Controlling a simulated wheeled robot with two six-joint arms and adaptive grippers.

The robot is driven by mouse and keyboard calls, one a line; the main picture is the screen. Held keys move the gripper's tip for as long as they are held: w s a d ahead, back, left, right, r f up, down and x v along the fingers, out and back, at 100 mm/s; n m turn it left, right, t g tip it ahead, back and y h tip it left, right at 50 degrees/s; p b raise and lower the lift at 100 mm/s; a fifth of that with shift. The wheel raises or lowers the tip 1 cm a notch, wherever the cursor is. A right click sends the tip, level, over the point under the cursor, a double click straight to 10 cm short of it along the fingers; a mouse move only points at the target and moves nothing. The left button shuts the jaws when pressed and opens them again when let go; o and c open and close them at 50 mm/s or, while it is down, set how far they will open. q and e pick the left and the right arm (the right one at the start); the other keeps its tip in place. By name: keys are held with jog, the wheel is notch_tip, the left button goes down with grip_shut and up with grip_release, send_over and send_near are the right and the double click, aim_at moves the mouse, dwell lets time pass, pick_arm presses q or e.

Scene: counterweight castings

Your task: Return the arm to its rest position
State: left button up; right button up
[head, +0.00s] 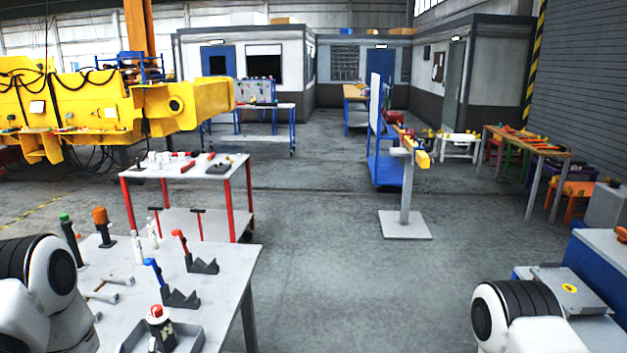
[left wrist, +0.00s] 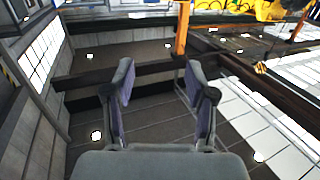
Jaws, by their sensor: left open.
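My left arm (head: 45,275) shows at the lower left of the head view, a white link with a black joint, beside the near grey table (head: 225,285). Its gripper is outside that view. In the left wrist view my left gripper (left wrist: 158,78) is open, with two dark fingers apart and nothing between them. Beyond the fingers are dark beams, panels and bright windows, with no object close by. My right arm (head: 520,310) shows at the lower right of the head view as a white link with a black joint. Its gripper is hidden.
The near table holds a blue-handled tool (head: 153,268), a red-handled tool (head: 180,243), dark holders and a grey tray (head: 190,338). A red-legged table (head: 185,172) stands behind. A blue cabinet (head: 600,255) is at right. The middle floor is free.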

pick_arm(q)
jog(key=s+d+f+m+g+h, duration=0.1)
jog(key=s+d+f+g+h, duration=0.2)
jog(key=f, duration=0.6)
jog(key=s+d+f+m+g+h, duration=0.1)
jog(key=s+d+f+g, duration=0.3)
jog(key=s, duration=0.5)
jog(key=s+d+f+g, duration=0.1)
jog(key=s+f+g, duration=0.4)
jog(key=s, duration=0.5)
jog(key=s+d+f+m+g+h, duration=0.1)
jog(key=s+d+f+g, duration=0.3)
jog(key=s, duration=0.5)
notch_tip(320, 180, down, 11)
jog(key=a+b, duration=0.1)
jog(key=b, duration=0.9)
jog(key=shift+f+g, duration=0.15)
jog(key=shift+g, duration=0.25)
pick_arm(e)
notch_tip(320, 180, down, 11)
jog(key=shift+w+r, duration=0.2)
jog(key=shift+w, duration=0.25)
pick_arm(q)
jog(key=shift+s, duration=0.2)
pick_arm(e)
jog(key=shift+s+a, duration=0.1)
